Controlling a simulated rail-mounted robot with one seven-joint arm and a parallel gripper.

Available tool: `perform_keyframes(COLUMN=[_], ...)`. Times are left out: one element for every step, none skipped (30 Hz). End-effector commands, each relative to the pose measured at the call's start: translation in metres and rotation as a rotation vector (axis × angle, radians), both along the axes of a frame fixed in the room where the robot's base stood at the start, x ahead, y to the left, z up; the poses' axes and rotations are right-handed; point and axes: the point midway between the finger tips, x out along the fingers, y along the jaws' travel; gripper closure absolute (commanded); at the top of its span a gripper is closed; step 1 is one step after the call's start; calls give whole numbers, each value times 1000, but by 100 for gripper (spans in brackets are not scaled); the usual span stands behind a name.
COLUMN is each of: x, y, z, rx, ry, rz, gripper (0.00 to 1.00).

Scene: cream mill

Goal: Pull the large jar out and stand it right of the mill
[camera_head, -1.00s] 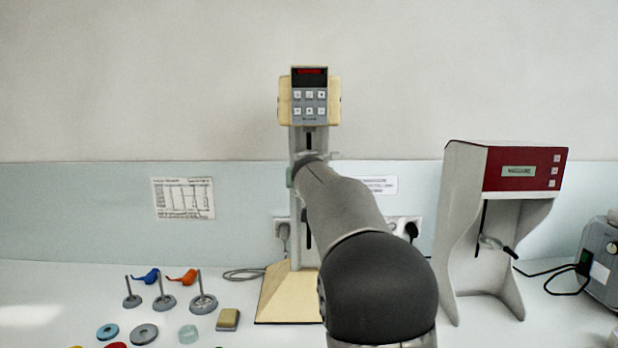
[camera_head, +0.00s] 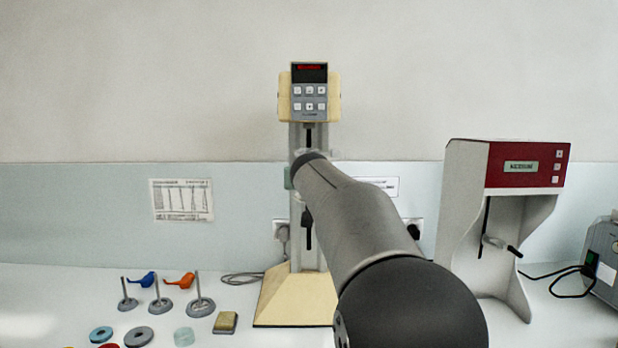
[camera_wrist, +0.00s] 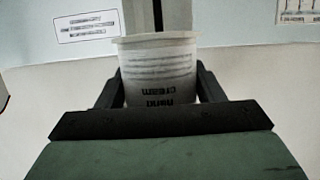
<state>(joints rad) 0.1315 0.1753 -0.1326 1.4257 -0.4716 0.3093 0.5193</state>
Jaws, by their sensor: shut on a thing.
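The large jar (camera_wrist: 158,60) is pale, with a wide rim and dark printed lettering that appears upside down in the wrist view. My gripper (camera_wrist: 158,82) is shut on it, one dark finger on each side. The mill (camera_head: 309,92) stands mid-bench in the head view, with a cream control head, grey column and cream base (camera_head: 293,300). In the wrist view, part of the column (camera_wrist: 177,15) shows behind the jar. I cannot tell whether the jar touches the mill.
A red-and-grey machine (camera_head: 522,165) stands right of the mill, with a grey box (camera_head: 605,262) and cable beyond. Left of the mill are stands with rods (camera_head: 161,303), rings (camera_head: 139,337), a clear pot (camera_head: 184,337) and a tan block (camera_head: 226,322). My arm covers bench right of the mill.

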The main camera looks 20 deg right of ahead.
Motion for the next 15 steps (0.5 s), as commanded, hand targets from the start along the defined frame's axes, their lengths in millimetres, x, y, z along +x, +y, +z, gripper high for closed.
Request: perform_keyframes(x=[-3, -4, -6, -7, -9, -10, -12, -13, -15, -16, -18, -19, -21, -22, -24], y=[1, 2, 3, 3, 4, 5, 6, 6, 7, 8, 8, 9, 10, 10, 11], z=[-1, -1, -2, -2, -2, -2, -1, -1, -1, -1, -1, -1, -1, -1, -1], rx=[0, 0, 1, 1, 1, 1, 1, 0, 0, 1, 1, 1, 1, 0, 0], ry=[-2, -2, -1, -1, -1, -1, -1, -2, -2, -2, -2, -2, -2, -2, -2], rz=[1, 1, 1, 1, 1, 1, 1, 1, 1, 2, 2, 2, 2, 1, 1], gripper=[66, 66, 66, 66, 66, 66, 66, 66, 66, 66, 66, 66, 66, 66, 66])
